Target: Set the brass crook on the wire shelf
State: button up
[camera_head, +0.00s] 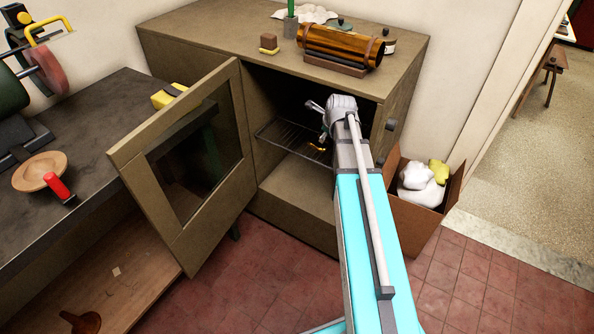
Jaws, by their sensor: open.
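The wire shelf (278,134) is a dark rack inside the open cabinet. A small shiny golden piece, which looks like the brass crook (321,148), shows at the right part of the shelf, just below my gripper. It appears to rest on the wires, but its full shape and contact are partly hidden by my arm and gripper. My gripper (319,120) is inside the cabinet opening, above the shelf, with its fingers apart. I see nothing held between them.
The cabinet door (190,160) with its glass pane stands open to the left. A workbench (95,120) is beyond it. A cardboard box (405,215) with white and yellow cloths stands right. Red floor tiles in front are clear.

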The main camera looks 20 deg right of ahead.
jog(key=s+a+f+n+g, duration=0.1)
jog(key=s+a+n+g, duration=0.1)
jog(key=s+a+n, duration=0.7)
jog(key=s+a+f+n+g, duration=0.1)
jog(key=s+a+n+g, duration=0.2)
jog(key=s+a+n, duration=0.6)
jog(key=a+n, duration=0.3)
jog(key=n, duration=0.7)
jog(key=shift+a, duration=0.25)
